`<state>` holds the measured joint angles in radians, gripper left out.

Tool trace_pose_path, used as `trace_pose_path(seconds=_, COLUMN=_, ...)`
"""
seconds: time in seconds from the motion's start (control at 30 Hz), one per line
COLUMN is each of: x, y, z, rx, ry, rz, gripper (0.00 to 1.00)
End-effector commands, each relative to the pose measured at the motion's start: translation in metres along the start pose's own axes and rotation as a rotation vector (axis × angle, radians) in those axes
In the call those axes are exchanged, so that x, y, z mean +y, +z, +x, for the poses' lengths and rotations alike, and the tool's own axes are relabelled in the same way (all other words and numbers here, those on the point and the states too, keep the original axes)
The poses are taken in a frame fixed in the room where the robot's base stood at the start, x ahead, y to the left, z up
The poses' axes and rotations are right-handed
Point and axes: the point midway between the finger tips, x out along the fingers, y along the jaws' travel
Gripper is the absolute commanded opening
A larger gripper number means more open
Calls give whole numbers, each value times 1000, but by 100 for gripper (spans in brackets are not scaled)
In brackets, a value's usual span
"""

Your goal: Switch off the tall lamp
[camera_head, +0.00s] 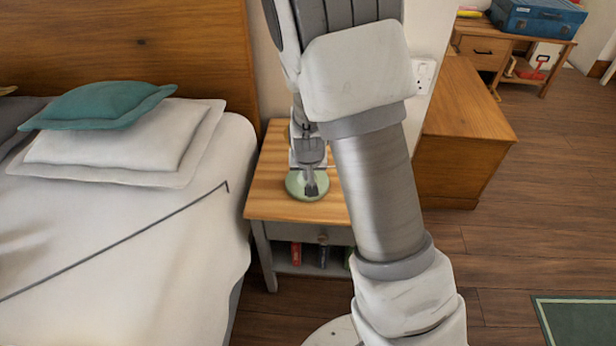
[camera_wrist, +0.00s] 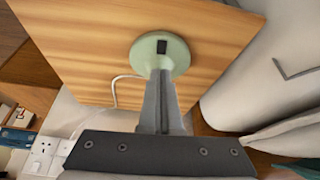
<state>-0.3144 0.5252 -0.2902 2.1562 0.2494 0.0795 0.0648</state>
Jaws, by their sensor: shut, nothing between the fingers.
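The lamp's round pale green base (camera_head: 294,186) rests on the wooden top of the bedside table (camera_head: 270,190). In the wrist view the green base (camera_wrist: 180,56) carries a small black switch (camera_wrist: 162,46) on its top, and a white cord runs off to one side. The lamp's upper part is not in clear view. My gripper (camera_head: 311,190) is shut and empty, with its fingertips in front of the base in both views. In the wrist view the fingertips (camera_wrist: 160,74) point at the switch and overlap the base's lower edge. I cannot tell whether they touch it.
The bed (camera_head: 130,240) with pillows stands close on the left of the table. A wooden cabinet (camera_head: 470,130) and a desk with a blue case (camera_head: 537,18) are at the right. Wall sockets (camera_wrist: 42,150) show behind.

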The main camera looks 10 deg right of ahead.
Motion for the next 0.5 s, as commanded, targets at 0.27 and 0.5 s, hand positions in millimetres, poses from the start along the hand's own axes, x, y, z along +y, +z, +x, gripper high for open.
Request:
trace_pose_path(seconds=0.27, x=1, y=2, z=56, rx=-2, ry=1, rz=2, gripper=0)
trace_pose_path(seconds=0.5, x=0, y=0, z=76, rx=0, ry=1, rz=1, gripper=0)
